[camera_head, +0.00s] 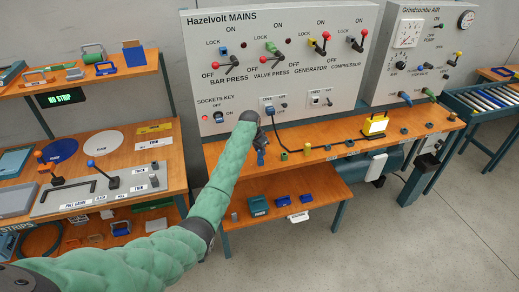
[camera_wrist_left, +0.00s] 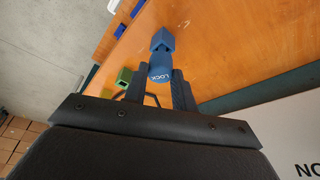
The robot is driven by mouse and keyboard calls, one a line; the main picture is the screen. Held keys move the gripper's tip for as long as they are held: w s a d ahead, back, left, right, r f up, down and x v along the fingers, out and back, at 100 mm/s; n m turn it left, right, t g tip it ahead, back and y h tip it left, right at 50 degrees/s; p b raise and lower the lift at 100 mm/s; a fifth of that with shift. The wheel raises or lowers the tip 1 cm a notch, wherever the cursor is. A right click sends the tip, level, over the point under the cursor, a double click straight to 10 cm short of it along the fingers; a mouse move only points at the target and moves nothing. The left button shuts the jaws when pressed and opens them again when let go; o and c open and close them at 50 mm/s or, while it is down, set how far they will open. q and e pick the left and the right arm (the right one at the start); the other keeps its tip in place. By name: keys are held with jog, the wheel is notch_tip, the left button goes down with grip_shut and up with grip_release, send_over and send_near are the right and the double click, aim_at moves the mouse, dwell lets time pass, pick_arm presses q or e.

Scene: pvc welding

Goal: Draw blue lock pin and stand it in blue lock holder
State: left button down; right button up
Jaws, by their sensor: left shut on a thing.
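The blue lock pin (camera_wrist_left: 160,71), a blue cylinder lettered "LOCK", is between the fingers of my left gripper (camera_wrist_left: 158,82) in the left wrist view. The gripper is shut on it. Just beyond the pin's end is a blue square block (camera_wrist_left: 163,38) on the orange bench, which looks like the blue lock holder. I cannot tell whether the pin touches it or is inside it. In the head view my left gripper (camera_head: 259,132) is low in front of the panel, with blue parts (camera_head: 261,156) below it at the bench. My right gripper is not in view.
The grey Hazelvolt panel (camera_head: 290,75) rises behind the bench (camera_head: 225,157). A green block (camera_wrist_left: 124,76) stands beside the gripper in the wrist view. A yellow lamp-like box (camera_head: 375,126) and several small holders stand right along the bench. Bins (camera_head: 258,205) sit on the lower shelf.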

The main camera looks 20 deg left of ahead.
aim_at(259, 151)
pick_arm(q)
jog(key=shift+f, duration=0.95)
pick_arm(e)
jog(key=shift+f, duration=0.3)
pick_arm(q)
jog(key=c, duration=1.1)
grip_release()
jog(key=shift+o, duration=0.2)
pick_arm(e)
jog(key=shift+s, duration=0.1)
pick_arm(q)
jog(key=shift+r+b, duration=0.15)
jog(key=shift+b, duration=0.3)
jog(key=shift+s+a+r, duration=0.15)
jog(key=shift+r, duration=0.2)
jog(key=b+v, duration=0.2)
jog(key=v, duration=0.3)
jog(key=shift+b+v, duration=0.4)
jog(key=shift+v, duration=0.5)
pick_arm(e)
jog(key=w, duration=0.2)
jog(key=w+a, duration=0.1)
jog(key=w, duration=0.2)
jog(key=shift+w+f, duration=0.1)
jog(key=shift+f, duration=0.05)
